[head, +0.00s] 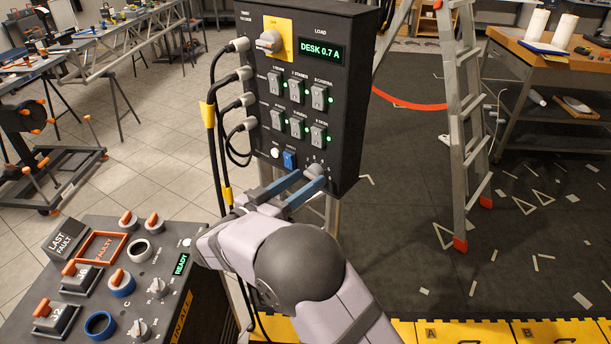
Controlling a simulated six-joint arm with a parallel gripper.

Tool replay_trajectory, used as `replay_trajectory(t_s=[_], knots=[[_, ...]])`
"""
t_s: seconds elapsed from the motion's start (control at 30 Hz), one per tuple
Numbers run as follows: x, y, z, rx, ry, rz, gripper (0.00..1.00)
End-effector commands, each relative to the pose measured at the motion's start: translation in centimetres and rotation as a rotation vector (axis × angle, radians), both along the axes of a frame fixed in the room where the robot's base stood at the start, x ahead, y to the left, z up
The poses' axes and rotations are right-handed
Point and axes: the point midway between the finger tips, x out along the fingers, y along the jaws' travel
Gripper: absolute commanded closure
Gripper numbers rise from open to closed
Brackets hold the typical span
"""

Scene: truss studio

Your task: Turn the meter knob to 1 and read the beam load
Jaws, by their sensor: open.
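A dark power panel (350,100) stands upright at the top centre, with a display (323,50) under LOAD that reads "DESK 0.7 A". A grey round knob (315,169), seemingly the meter knob, sits at the panel's lower right with small marks around it that are too small to read. My gripper (312,179) reaches up from below with two blue fingers, open, their tips at this knob. I cannot tell whether they touch it. The fingers and tips hide part of the knob's lower side, so its pointer direction is unclear.
Several switches (298,104) with green lights, a blue switch (290,159) and a yellow-plated rotary switch (269,41) are on the panel. Cables (213,120) hang at its left. A control console (120,270) stands lower left; a stepladder (465,120) stands right.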

Motion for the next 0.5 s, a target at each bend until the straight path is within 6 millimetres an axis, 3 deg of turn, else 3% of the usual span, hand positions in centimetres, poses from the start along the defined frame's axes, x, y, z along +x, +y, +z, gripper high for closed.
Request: replay_trajectory(t_s=[0.43, 0.5], knots=[[0.78, -0.63, -0.06, 0.001, 0.001, 0.000, 0.52], [0.77, -0.63, -0.06, 0.001, 0.001, 0.000, 0.69]])
